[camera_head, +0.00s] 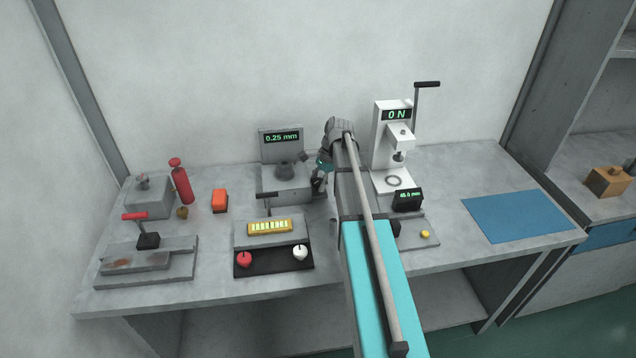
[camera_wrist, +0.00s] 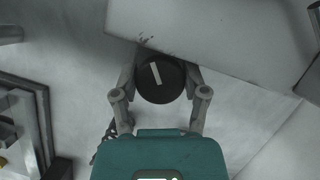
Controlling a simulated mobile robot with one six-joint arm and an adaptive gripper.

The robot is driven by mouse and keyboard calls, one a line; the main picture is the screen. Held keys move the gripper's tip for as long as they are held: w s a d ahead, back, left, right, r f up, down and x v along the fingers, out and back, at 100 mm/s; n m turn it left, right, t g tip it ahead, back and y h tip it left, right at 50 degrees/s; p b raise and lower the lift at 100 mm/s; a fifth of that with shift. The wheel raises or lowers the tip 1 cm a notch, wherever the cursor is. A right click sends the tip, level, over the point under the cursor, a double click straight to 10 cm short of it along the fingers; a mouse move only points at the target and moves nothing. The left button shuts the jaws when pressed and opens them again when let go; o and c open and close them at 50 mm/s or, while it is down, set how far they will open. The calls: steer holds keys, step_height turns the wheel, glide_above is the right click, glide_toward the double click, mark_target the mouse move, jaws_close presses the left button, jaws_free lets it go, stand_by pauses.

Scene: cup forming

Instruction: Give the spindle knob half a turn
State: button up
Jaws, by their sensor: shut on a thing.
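The spindle knob (camera_wrist: 165,88) is a round black knob with a white line mark in the wrist view. The mark is nearly upright in the picture, its top leaning slightly left. My gripper (camera_wrist: 160,72) has one finger on each side of the knob and is shut on it. In the head view my gripper (camera_head: 319,184) is at the right side of the grey device (camera_head: 287,190) whose display reads 0.25 mm. My arm and gripper hide the knob there.
In front lie a panel with a red and a white button (camera_head: 273,260) and a yellow indicator bar (camera_head: 269,227). A blue mat (camera_head: 515,215) lies clear at right.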

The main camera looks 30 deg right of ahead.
stand_by(0.3)
steer(key=o, duration=1.1)
steer(key=shift+o, duration=0.2)
steer(key=shift+m, duration=0.3)
